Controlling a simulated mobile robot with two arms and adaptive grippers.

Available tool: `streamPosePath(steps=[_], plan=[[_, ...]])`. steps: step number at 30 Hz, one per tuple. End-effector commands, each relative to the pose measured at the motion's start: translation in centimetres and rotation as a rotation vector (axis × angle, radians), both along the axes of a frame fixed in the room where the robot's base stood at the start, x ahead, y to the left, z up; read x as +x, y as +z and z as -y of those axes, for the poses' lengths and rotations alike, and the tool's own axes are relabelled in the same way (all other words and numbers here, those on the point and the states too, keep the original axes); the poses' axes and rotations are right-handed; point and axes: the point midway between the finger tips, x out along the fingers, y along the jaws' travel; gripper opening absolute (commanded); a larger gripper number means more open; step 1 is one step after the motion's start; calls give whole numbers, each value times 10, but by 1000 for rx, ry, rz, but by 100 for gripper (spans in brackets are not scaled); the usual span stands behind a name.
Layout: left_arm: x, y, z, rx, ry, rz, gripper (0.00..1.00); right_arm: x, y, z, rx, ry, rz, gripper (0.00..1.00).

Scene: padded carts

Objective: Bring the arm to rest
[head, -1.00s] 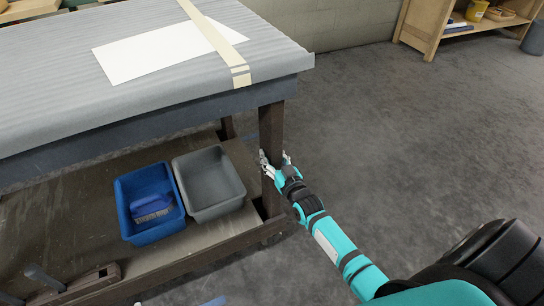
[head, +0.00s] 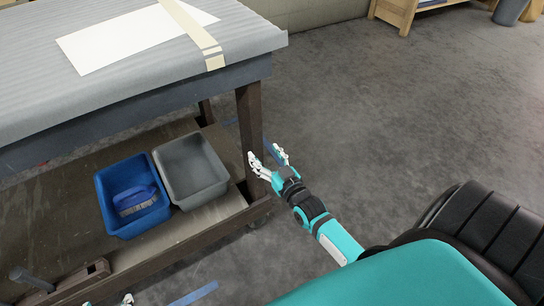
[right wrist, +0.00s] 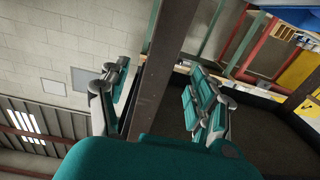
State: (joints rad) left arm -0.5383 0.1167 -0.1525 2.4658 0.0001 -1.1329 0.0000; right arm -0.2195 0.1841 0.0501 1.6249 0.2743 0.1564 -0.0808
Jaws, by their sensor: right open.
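My right gripper (head: 268,157) is open and empty beside the near right leg (head: 250,120) of the padded cart. In the right wrist view, its teal fingers (right wrist: 157,72) stand apart, with a dark post (right wrist: 155,75) seen between them. I cannot tell whether a finger touches the leg. At the bottom edge of the head view, small pale tips (head: 128,298) show, which may be my left gripper; most of it is cut off.
The cart's grey padded top (head: 30,95) holds a white sheet (head: 120,40) under a beige strap (head: 190,25). On its lower shelf stand a blue bin (head: 107,205) with a brush (head: 134,200) and a grey bin (head: 190,168). Open floor (head: 380,120) lies right of the cart.

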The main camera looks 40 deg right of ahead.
Motion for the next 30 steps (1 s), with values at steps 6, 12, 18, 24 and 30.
streamPosePath(steps=[6,12,18,24,30], plan=[[0,0,0,0,0,-1,63,-32,0,-2,0,0,0,64],[0,0,0,0,0,-1,63,-40,1,-2,1,0,2,64],[0,0,0,0,0,-1,63,-41,1,-14,1,22,-34,64],[0,0,0,0,0,-1,63,-63,5,-75,-14,137,-272,64],[0,0,0,0,0,-1,63,-101,11,-112,-39,197,-490,64]])
